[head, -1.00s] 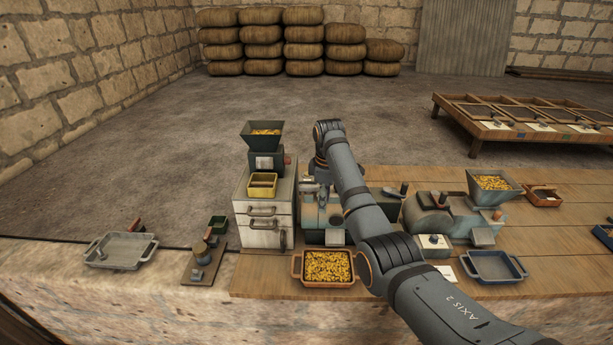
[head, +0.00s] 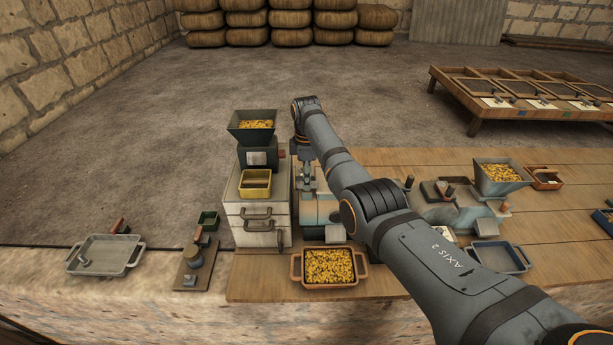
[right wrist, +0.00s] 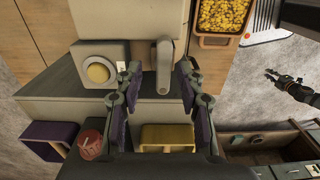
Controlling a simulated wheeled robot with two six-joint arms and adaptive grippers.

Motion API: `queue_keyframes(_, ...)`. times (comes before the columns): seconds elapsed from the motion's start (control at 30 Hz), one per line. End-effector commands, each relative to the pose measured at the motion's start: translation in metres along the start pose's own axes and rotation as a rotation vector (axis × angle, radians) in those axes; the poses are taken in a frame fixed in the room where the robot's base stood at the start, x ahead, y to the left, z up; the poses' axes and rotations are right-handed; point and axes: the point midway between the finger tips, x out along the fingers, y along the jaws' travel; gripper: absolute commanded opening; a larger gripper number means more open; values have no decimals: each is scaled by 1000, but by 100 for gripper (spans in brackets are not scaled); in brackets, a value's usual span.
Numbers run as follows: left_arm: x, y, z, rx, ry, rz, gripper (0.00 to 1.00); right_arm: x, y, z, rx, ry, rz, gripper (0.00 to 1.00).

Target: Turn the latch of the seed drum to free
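The seed drum is most likely the pale housing (right wrist: 125,18) at the top of the right wrist view, with a short grey latch lever (right wrist: 163,66) pointing down from it. My right gripper (right wrist: 152,84) is open, its dark fingers on either side of the lever, which lies nearer the right finger. I cannot tell if they touch. In the head view my right gripper (head: 307,178) hangs over the blue-grey machine (head: 322,207), and my arm hides much of that machine. What looks like my left gripper (right wrist: 272,76) is far off at the right of the wrist view, too small to read.
A cabinet (head: 257,209) with a yellow bin (head: 256,183) and a hopper (head: 254,122) stands close to the left of my right gripper. A tray of yellow seed (head: 330,267) is in front. My forearm passes over the bench to the right.

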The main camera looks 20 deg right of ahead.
Motion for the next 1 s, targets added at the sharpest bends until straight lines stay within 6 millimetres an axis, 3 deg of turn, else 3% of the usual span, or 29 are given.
queue_keyframes(0.03,-2,0,-11,-1,16,0,22,4,0,0,0,0,0,39)
queue_keyframes(0.13,-2,0,-16,-1,23,0,22,10,0,0,1,0,1,39)
queue_keyframes(0.37,-2,1,15,1,-24,1,22,11,0,0,1,0,2,39)
queue_keyframes(0.47,-2,1,23,1,-36,1,22,11,0,0,1,0,2,28)
queue_keyframes(0.67,-2,1,16,0,-26,1,22,11,0,0,1,0,2,1)
queue_keyframes(1.0,-4,0,3,0,-5,1,22,10,0,0,17,0,3,0)
